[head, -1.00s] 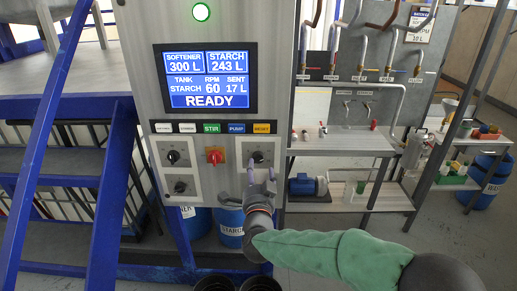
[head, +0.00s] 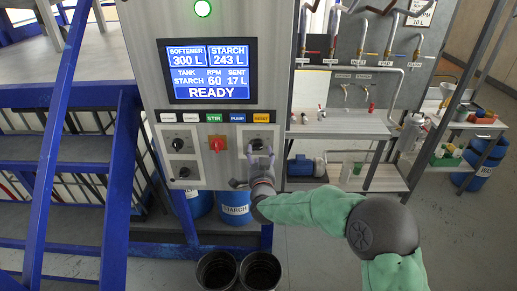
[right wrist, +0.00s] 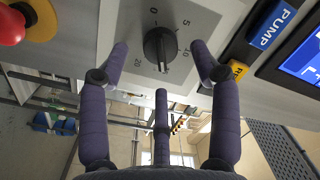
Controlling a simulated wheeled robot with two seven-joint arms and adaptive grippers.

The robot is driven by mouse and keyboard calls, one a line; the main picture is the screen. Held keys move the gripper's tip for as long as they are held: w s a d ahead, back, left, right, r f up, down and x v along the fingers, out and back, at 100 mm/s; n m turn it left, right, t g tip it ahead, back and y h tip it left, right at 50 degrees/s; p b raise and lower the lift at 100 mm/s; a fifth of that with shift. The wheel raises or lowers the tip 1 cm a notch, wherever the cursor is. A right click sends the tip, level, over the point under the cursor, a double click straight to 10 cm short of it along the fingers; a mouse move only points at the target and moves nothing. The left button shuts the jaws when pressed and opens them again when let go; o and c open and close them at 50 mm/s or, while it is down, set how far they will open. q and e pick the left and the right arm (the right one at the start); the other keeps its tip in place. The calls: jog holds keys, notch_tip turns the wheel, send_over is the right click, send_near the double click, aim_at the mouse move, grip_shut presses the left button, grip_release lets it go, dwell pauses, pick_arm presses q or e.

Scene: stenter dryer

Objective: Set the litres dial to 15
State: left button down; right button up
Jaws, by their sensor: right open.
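The litres dial (right wrist: 160,47) is a black knob on a pale plate marked 0, 5, 10 and 20, seen close in the right wrist view. Its narrow end points down in that view, between the 10 and the 20; the 15 mark cannot be made out. In the head view the dial (head: 258,144) is at the lower right of the panel, partly behind my right gripper (head: 261,160). My right gripper (right wrist: 160,58) is open, its fingers spread to both sides of the dial and a third below it; I see no clear contact. My left gripper is out of view.
The panel screen (head: 210,72) reads READY, SENT 17 L. A red switch (head: 217,144) and other black knobs (head: 180,144) are left of the dial. Label buttons, including yellow RESET (head: 262,118), lie just above. Two black buckets (head: 217,270) stand below.

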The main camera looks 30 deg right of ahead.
aim_at(259, 149)
jog(key=shift+x, duration=1.75)
jog(key=c, duration=1.1)
